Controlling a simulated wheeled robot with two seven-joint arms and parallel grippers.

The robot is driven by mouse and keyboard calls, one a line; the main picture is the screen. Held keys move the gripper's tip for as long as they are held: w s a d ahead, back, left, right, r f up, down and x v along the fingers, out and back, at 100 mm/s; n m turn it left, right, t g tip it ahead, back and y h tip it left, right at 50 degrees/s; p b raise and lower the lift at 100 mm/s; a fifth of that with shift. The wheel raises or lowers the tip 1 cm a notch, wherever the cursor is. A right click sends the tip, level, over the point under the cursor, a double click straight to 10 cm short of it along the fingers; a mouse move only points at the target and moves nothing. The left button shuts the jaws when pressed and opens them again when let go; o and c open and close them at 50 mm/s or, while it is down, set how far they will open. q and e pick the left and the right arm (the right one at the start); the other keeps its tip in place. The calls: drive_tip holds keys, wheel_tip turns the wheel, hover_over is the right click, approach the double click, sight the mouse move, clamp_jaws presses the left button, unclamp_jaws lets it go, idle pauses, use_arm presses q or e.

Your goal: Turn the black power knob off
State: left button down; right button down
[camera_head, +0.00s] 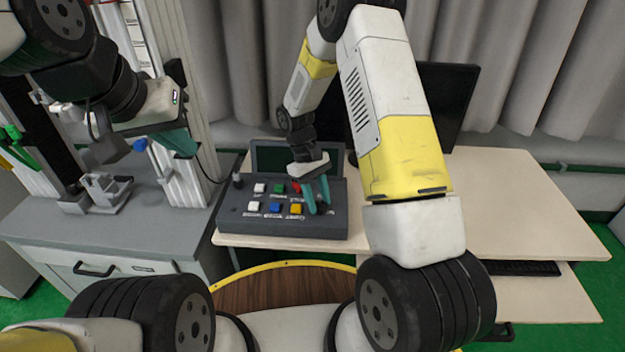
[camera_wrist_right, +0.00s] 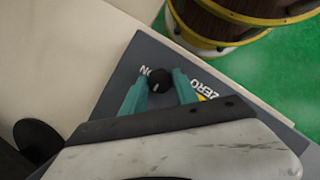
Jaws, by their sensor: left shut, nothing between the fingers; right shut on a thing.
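The grey control panel (camera_head: 232,222) stands on the light desk, with several coloured buttons on its face. The black power knob (camera_wrist_right: 160,80) is at its lower right, beside a white "ON" label seen upside down in the right wrist view. My right gripper (camera_head: 317,208) reaches down to the panel, its teal fingers shut on the knob; in the right wrist view the fingers (camera_wrist_right: 160,90) stand on either side of it. The knob's pointing direction is not clear. My left gripper (camera_head: 190,146) is shut and empty, raised at the left, away from the panel.
A small dark screen (camera_head: 270,158) is at the panel's back, and a black lever (camera_head: 238,181) at its upper left. A drop tower rig (camera_head: 185,185) stands on the grey bench (camera_head: 150,235) at left. A monitor (camera_head: 450,95) and keyboard (camera_head: 520,268) are at right. The desk's right side is mostly clear.

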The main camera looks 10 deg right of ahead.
idle(0.5)
drive_tip(key=c, duration=0.9)
unclamp_jaws()
drive_tip(key=shift+c, duration=0.2)
drive_tip(key=shift+r, duration=0.1)
drive_tip(key=v, duration=0.7)
drive_tip(key=shift+r, duration=0.35)
drive_tip(key=shift+w+a, duration=0.1)
